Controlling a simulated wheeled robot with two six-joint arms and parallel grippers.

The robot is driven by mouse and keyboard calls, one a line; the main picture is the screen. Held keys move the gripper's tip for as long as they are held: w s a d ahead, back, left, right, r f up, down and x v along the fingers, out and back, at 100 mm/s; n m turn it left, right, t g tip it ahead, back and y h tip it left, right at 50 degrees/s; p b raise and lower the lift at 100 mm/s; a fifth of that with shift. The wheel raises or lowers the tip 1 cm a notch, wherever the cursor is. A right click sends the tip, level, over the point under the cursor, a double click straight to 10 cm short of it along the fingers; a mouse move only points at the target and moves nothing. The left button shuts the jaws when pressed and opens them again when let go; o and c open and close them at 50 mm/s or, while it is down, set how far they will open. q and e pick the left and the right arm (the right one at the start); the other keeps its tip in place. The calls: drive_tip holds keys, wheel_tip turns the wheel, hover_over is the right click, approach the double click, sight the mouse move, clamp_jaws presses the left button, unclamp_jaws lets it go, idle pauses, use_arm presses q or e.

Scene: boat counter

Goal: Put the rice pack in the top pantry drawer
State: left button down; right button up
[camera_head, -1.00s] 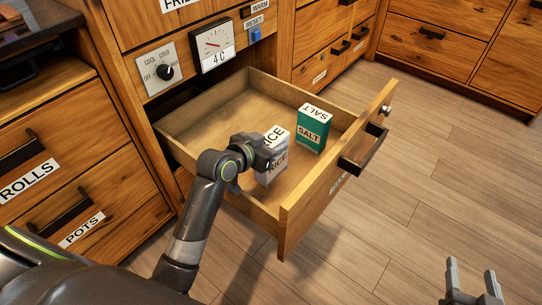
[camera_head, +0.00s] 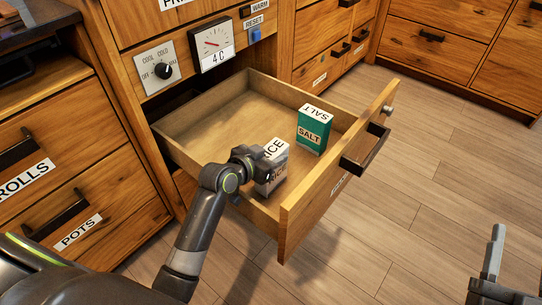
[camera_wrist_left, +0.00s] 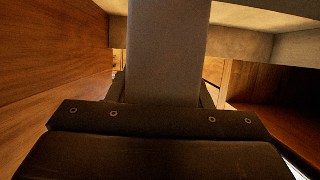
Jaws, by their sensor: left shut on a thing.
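The rice pack (camera_head: 277,150) is a pale box with RICE labels, inside the open drawer (camera_head: 196,116) near its near side. My left gripper (camera_head: 262,168) is shut on it and hides part of its left side. Whether the pack touches the drawer floor I cannot tell. In the left wrist view the pack (camera_wrist_left: 168,50) shows as a plain grey face between the dark jaws. My right gripper (camera_head: 492,262) is at the lower right, away from the drawer; one finger shows clearly, and its opening cannot be judged.
A green SALT box (camera_head: 314,130) stands in the drawer behind and right of the pack. The rear left of the drawer floor is clear. The drawer front (camera_head: 335,175) has a dark handle (camera_head: 366,150). A dial panel (camera_head: 158,70) and gauge (camera_head: 212,45) are above.

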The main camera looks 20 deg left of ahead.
drive_tip(key=shift+s+r, duration=0.1)
drive_tip(key=shift+r, duration=0.15)
use_arm(q)
drive_tip(key=c, duration=0.7)
unclamp_jaws()
drive_tip(key=shift+f, duration=0.1)
drive_tip(key=shift+s+r, duration=0.15)
drive_tip(key=shift+r, duration=0.05)
drive_tip(key=p+v, duration=0.3)
drive_tip(key=v, duration=0.9)
drive_tip(key=s+a+f+n+g+y, duration=0.1)
drive_tip(key=s+f, duration=0.1)
drive_tip(key=s, duration=0.3)
drive_tip(key=s+a+f+n+g+y, duration=0.1)
drive_tip(key=s+a+f+n+y, duration=0.1)
drive_tip(key=s, duration=0.3)
drive_tip(key=s+a+f+n+g+y, duration=0.1)
drive_tip(key=s+f+n, duration=0.1)
drive_tip(key=s, duration=0.4)
drive_tip(key=shift+a+f, duration=0.2)
use_arm(e)
drive_tip(key=s+f+m+g, duration=0.1)
drive_tip(key=s+f+g, duration=0.1)
drive_tip(key=f+g, duration=0.5)
drive_tip(key=s+f+g+y, duration=0.1)
drive_tip(key=s+f+g, duration=0.2)
drive_tip(key=f, duration=1)
drive_tip(key=g, duration=0.3)
drive_tip(key=shift+a+f+m+g, duration=0.3)
drive_tip(key=shift+a+m+g, duration=0.1)
